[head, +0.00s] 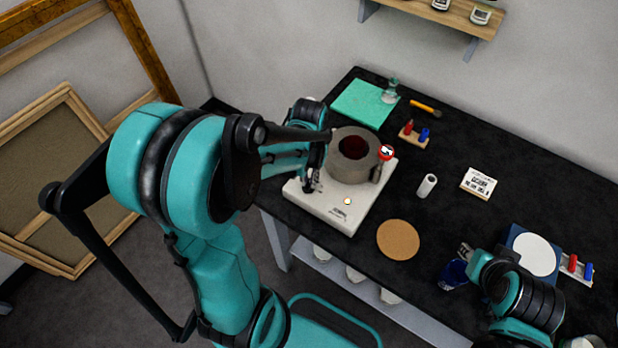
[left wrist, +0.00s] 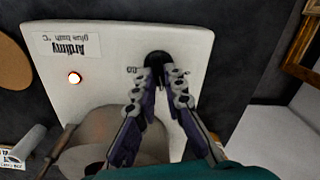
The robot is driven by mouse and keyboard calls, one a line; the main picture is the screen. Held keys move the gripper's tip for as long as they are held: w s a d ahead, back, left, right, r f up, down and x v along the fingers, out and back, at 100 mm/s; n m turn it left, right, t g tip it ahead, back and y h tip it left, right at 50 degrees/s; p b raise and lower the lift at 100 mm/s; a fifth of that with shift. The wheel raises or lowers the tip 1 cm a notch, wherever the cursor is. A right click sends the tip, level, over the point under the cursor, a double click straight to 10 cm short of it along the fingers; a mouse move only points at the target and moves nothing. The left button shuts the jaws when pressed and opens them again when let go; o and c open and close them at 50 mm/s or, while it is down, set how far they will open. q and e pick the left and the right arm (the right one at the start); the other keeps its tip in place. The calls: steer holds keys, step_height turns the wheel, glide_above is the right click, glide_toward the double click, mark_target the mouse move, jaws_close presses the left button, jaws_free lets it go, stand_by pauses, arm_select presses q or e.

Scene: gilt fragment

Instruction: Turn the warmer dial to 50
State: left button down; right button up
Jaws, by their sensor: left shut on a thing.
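The warmer (head: 330,212) is a white box with a grey pot (head: 352,170) on top, holding dark red contents. In the left wrist view its panel (left wrist: 110,42) shows upside down, with the print "Ardimy glue bath °C" and a lit orange lamp (left wrist: 74,77). The black dial (left wrist: 157,58) sits between the fingertips of my left gripper (left wrist: 161,75), which is shut on it. In the head view my left gripper (head: 310,184) is at the warmer's left edge and hides the dial. Marks beside the dial are too small to read. My right gripper (head: 466,250) is at the lower right, away from the warmer.
A red-rimmed gauge (head: 386,152) is at the pot's right side. A cork disc (head: 398,240), a white cylinder (head: 427,186) and a printed card (head: 479,183) lie to the right on the black table. A dark blue item (head: 454,275) is by my right gripper. A green mat (head: 362,104) lies behind.

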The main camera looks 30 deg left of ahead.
mark_target(309, 182)
stand_by(0.5)
arm_select(q)
steer(key=c, duration=1.6)
jaws_free()
step_height(309, 182, up, 12)
steer(key=s+d+f+m+t+b, duration=0.2)
steer(key=s+d+t, duration=0.4)
steer(key=d+t, duration=0.1)
steer(key=shift+f+b, duration=0.3)
